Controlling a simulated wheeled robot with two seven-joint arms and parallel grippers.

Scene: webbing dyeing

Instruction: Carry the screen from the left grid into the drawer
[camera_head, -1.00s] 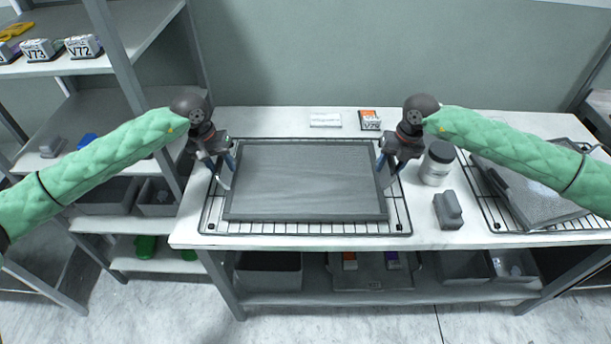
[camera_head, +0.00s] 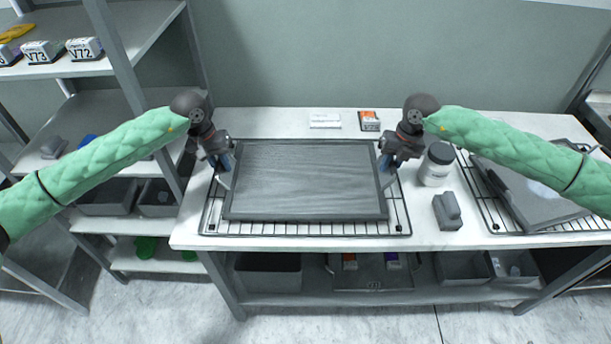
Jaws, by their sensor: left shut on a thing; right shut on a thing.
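The grey framed screen (camera_head: 305,183) lies flat over the left grid (camera_head: 300,229), a black wire rack on the white table. My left gripper (camera_head: 226,176) is shut on the screen's left edge. My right gripper (camera_head: 386,172) is shut on its right edge. The screen covers most of the grid, and I cannot tell whether it still touches the wires. Open bins (camera_head: 268,272) show under the table; I cannot tell which container is the drawer.
A second rack with another screen (camera_head: 535,198) is at the right. A white card and small box (camera_head: 369,121) lie behind. Shelving (camera_head: 95,68) stands at the left.

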